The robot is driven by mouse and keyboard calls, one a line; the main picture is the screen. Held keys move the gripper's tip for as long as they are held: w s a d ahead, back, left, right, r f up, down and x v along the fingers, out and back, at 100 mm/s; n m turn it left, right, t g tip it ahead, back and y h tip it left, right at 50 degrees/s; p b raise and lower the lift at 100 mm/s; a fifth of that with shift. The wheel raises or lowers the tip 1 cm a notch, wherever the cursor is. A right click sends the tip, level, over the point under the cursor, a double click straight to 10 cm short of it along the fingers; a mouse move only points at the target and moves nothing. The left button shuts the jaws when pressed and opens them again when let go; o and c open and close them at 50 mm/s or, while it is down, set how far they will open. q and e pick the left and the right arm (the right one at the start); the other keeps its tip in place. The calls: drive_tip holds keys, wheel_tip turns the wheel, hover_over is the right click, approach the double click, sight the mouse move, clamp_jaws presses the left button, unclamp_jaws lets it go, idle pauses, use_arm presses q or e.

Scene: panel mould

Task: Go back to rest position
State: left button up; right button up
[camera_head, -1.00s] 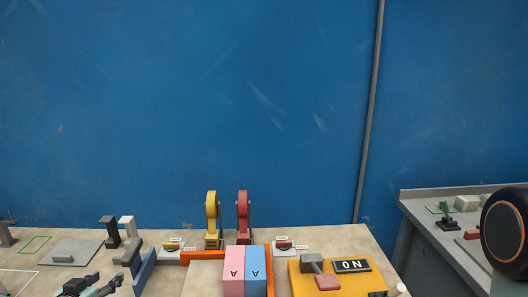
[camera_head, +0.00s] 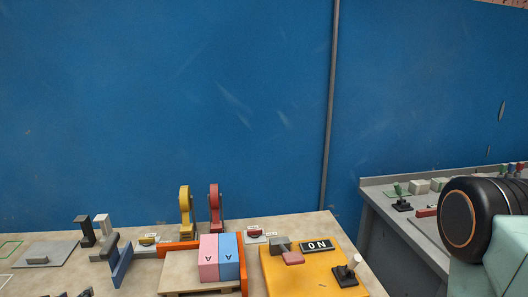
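Only small dark tips of my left gripper (camera_head: 82,294) show at the bottom edge, left of centre. They are too cut off to tell whether it is open or shut. My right gripper is out of view. The nearest objects to the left gripper are a blue upright plate (camera_head: 122,264) and a grey plate with a small handle (camera_head: 45,255).
On the worktable, pink (camera_head: 208,258) and blue (camera_head: 229,256) blocks stand before an orange frame (camera_head: 178,247) with yellow (camera_head: 185,210) and red (camera_head: 214,210) levers. A yellow panel (camera_head: 305,270) is right of them. A grey bench (camera_head: 385,215) stands farther right.

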use_arm(q)
drive_tip(key=s+d+f+g+h+b, duration=0.25)
drive_tip(key=s+d+f+b, duration=0.2)
drive_tip(key=d+f, duration=0.4)
drive_tip(key=s+d+f+g+h+b, duration=0.2)
drive_tip(key=s+d+f+g+b, duration=0.15)
drive_tip(key=s+d+f, duration=0.5)
drive_tip(key=s+d+f+m+g+b, duration=0.2)
drive_tip(key=s+d+f+g+b, duration=0.1)
drive_tip(key=s+f, duration=0.4)
drive_tip(key=s+d+f+m+g+y+b, duration=0.1)
drive_tip(key=s+d+f+m+g+b, duration=0.1)
drive_tip(key=s+d+f+b, duration=0.3)
drive_tip(key=s+f+g+b, duration=0.1)
drive_tip(key=s+b, duration=0.1)
drive_tip(key=s, duration=0.2)
drive_tip(key=shift+d+f+g, duration=0.3)
drive_tip(key=shift+d+f, duration=0.05)
drive_tip(key=shift+d, duration=0.05)
drive_tip(key=shift+s, duration=0.15)
